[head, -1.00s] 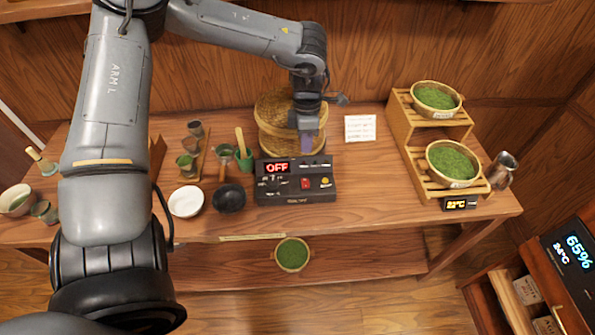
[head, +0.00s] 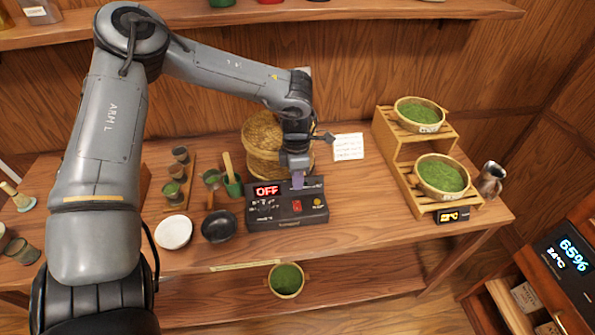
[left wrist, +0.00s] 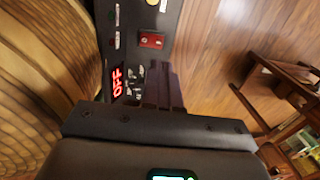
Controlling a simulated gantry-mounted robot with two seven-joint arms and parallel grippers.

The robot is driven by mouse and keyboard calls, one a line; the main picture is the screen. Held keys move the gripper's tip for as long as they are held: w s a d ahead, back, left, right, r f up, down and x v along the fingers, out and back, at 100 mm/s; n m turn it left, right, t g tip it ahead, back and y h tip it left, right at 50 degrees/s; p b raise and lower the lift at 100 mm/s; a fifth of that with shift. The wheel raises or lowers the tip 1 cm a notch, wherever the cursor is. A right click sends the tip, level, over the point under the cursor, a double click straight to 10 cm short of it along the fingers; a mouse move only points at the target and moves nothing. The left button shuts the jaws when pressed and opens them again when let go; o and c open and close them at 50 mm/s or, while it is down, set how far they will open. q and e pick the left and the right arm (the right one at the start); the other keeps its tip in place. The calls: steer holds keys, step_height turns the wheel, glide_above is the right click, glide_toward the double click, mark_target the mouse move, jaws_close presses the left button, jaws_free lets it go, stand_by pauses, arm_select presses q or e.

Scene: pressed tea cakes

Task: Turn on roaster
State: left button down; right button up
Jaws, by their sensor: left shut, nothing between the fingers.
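The roaster (head: 286,213) is a black control box on the table, with a red OFF display (head: 267,190) and a red switch (head: 297,205) on its top. It also shows in the left wrist view (left wrist: 158,20), with the OFF display (left wrist: 117,80) and the red switch (left wrist: 151,40). My left gripper (head: 297,183) is shut and empty, pointing down over the back of the roaster, just behind the red switch. In the left wrist view its fingertips (left wrist: 162,90) overlap the panel; contact cannot be told. My right gripper is not in view.
A woven basket (head: 262,140) stands right behind the roaster. A black bowl (head: 219,226) and a white bowl (head: 174,232) are to its left. A wooden rack (head: 392,150) with two green-filled baskets stands right. The table between roaster and rack is clear.

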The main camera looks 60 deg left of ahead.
mark_target(298, 208)
arm_select(q)
steer(key=f, duration=0.5)
steer(key=d+f, duration=0.1)
steer(key=f, duration=0.2)
steer(key=shift+s+f+b, duration=0.2)
steer(key=shift+f+b, duration=0.05)
steer(key=shift+b, duration=0.1)
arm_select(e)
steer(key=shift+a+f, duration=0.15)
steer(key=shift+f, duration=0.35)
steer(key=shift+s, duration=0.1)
